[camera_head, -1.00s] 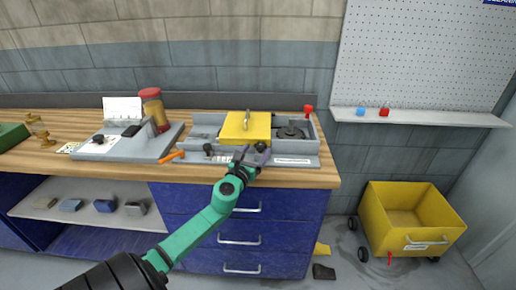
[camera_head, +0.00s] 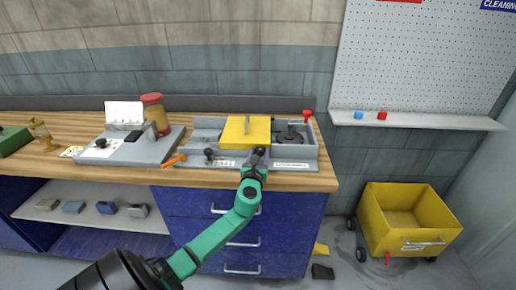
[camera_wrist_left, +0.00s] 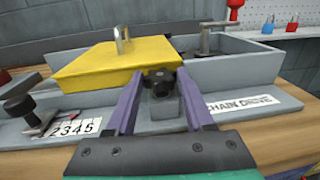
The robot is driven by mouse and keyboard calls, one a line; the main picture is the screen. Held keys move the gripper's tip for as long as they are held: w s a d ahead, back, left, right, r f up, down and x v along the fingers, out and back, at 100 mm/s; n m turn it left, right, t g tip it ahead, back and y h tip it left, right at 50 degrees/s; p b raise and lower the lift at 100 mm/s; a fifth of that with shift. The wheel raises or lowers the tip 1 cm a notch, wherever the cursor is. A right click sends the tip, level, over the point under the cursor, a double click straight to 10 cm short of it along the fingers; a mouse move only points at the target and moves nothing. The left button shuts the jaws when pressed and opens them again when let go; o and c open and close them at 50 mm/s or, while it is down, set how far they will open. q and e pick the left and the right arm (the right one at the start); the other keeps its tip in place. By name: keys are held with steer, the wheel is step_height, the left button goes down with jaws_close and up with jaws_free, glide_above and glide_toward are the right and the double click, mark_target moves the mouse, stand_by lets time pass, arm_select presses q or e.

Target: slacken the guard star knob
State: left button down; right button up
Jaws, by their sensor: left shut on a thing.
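The guard star knob (camera_wrist_left: 160,82) is small and black and stands at the front edge of the yellow guard (camera_wrist_left: 100,62) in the left wrist view. The yellow guard (camera_head: 236,131) lies over the middle of the grey machine housing (camera_head: 307,152) on the bench. My left gripper (camera_head: 258,157) reaches the knob from the front. Its two purple fingers, also in the left wrist view (camera_wrist_left: 160,88), are on either side of the knob and shut on it. The fingers partly hide the knob in the head view. My right gripper is not in view.
Another black knob (camera_wrist_left: 18,105) stands left of the guard beside a number scale (camera_wrist_left: 75,127). An orange-handled tool (camera_head: 173,161) lies at the housing's left. A red knob (camera_head: 306,115) is at its back right. A jar (camera_head: 155,113) and a grey device (camera_head: 150,150) stand further left.

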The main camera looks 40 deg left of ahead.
arm_select(q)
steer(key=shift+w+d+n+g+y, duration=0.15)
steer(key=shift+d+n+g+y, duration=0.05)
steer(key=shift+n+g+y, duration=0.9)
steer(key=shift+c, duration=1.4)
jaws_free()
steer(key=b+v, duration=0.1)
steer(key=v, duration=1.3)
steer(key=shift+s+d+f, duration=0.2)
steer(key=shift+f, duration=0.1)
steer(key=shift+f, duration=0.1)
